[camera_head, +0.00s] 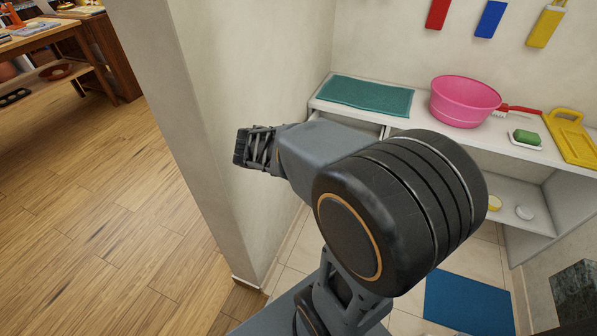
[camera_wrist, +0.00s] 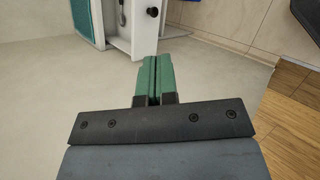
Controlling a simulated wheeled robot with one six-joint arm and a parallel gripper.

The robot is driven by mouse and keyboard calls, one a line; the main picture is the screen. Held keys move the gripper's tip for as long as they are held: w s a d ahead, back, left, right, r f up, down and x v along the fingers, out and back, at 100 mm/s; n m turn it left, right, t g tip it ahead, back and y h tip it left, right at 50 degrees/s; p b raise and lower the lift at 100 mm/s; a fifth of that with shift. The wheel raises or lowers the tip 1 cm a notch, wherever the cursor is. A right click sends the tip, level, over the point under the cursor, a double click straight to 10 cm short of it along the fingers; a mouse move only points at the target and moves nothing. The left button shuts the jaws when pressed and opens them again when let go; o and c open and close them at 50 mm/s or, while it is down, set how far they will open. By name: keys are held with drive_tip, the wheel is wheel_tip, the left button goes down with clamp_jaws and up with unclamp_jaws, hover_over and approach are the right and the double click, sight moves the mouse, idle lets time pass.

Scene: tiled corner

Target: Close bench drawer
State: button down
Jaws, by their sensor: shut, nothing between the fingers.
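The white bench (camera_head: 420,125) stands against the back wall. Its drawer is pulled out; in the head view only a strip of it (camera_head: 350,119) shows below the green mat, the rest hidden behind my arm. In the wrist view the open drawer (camera_wrist: 113,42) is at the top, with its front panel (camera_wrist: 146,32) and dark round knob (camera_wrist: 154,12). Something grey lies inside. My gripper (camera_head: 240,148) is shut and empty, near the wall corner left of the bench. Its green fingertips (camera_wrist: 152,60) show just below the drawer front in the wrist view; I cannot tell the gap.
A wall corner (camera_head: 215,130) stands close by my gripper. On the bench are a green mat (camera_head: 365,96), a pink basin (camera_head: 465,101), a green soap (camera_head: 527,137) and a yellow board (camera_head: 570,138). A blue mat (camera_head: 468,305) lies on the tiles. Wooden floor at left is clear.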

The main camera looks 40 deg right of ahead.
drive_tip(key=w+d+f+n+t+h+b, duration=0.35)
drive_tip(key=w+f+n+b, duration=0.45)
drive_tip(key=f+b, duration=0.3)
drive_tip(key=w+d+f+n+t+h+b, duration=0.2)
drive_tip(key=w+f+n+t+b, duration=0.3)
drive_tip(key=w+f+n+b, duration=0.65)
drive_tip(key=w+d+f+m, duration=0.2)
drive_tip(key=w+d+m, duration=0.1)
drive_tip(key=d, duration=0.8)
drive_tip(key=shift+w+d, duration=0.25)
drive_tip(key=shift+w, duration=0.4)
drive_tip(key=shift+w+m+g, duration=0.1)
drive_tip(key=shift+m+g, duration=0.15)
